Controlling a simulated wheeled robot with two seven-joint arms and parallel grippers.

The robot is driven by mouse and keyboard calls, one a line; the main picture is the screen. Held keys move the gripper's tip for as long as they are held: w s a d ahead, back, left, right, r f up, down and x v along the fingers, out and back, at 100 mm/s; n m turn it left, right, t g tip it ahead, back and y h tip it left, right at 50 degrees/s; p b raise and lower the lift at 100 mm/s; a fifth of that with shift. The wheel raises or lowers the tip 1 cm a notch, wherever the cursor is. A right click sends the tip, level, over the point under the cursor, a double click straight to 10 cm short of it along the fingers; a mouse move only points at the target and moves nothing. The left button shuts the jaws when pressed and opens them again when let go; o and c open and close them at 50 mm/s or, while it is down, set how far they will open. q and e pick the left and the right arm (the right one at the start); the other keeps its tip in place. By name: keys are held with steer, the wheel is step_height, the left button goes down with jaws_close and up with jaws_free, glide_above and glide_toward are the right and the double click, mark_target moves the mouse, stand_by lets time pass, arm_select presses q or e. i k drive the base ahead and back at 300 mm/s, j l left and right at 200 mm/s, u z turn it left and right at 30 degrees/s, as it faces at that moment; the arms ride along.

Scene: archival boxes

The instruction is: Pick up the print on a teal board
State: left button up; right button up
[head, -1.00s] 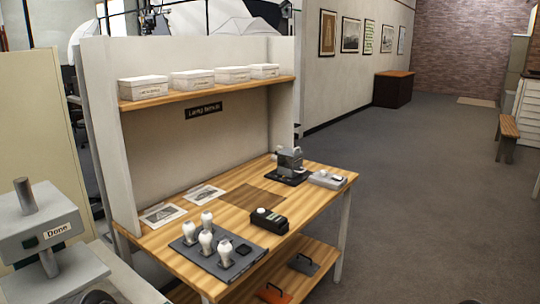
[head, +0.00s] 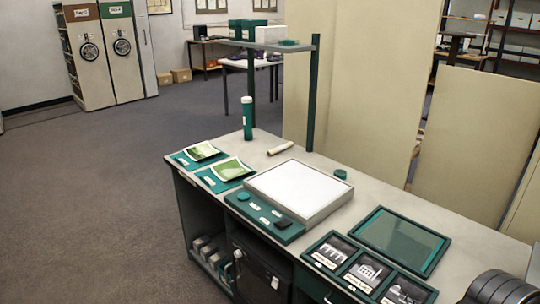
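Two prints with green pictures and pale borders lie on teal boards at the left end of a grey-topped bench. The farther print (head: 201,151) lies on the farther teal board (head: 183,161). The nearer print (head: 230,169) lies on the nearer teal board (head: 208,181). Both prints look slightly curled, and each board has a small white label. Neither of my grippers shows in the head view.
A white light panel (head: 298,187), a teal control strip (head: 264,217), a tray of dark pictures (head: 368,271) and a teal-framed pane (head: 399,240) cover the bench. Open floor lies left.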

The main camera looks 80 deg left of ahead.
mark_target(194, 157)
steer(key=u, duration=3.35)
steer(key=i+j+u, duration=0.25)
steer(key=i, duration=0.15)
steer(key=i+j+u, duration=0.25)
steer(key=i, duration=0.15)
steer(key=i+u, duration=0.3)
steer(key=i+j+z, duration=0.1)
steer(key=i, duration=0.6)
steer(key=i+j+z, duration=0.1)
steer(key=i, duration=0.6)
steer(key=i+j+z, duration=0.1)
steer(key=i+z, duration=0.15)
steer(key=z, duration=0.15)
steer(key=i+j+z, duration=0.15)
steer(key=z, duration=0.25)
steer(key=i+j+z, duration=0.25)
steer(key=z, duration=0.2)
steer(key=i+j+z, duration=0.15)
steer(key=j+z, duration=0.25)
steer(key=i+j+z, duration=0.15)
steer(key=z, duration=0.25)
steer(key=j+z, duration=0.3)
steer(key=j, duration=0.15)
steer(key=j+z, duration=0.3)
steer(key=j, duration=0.15)
steer(key=k, duration=0.1)
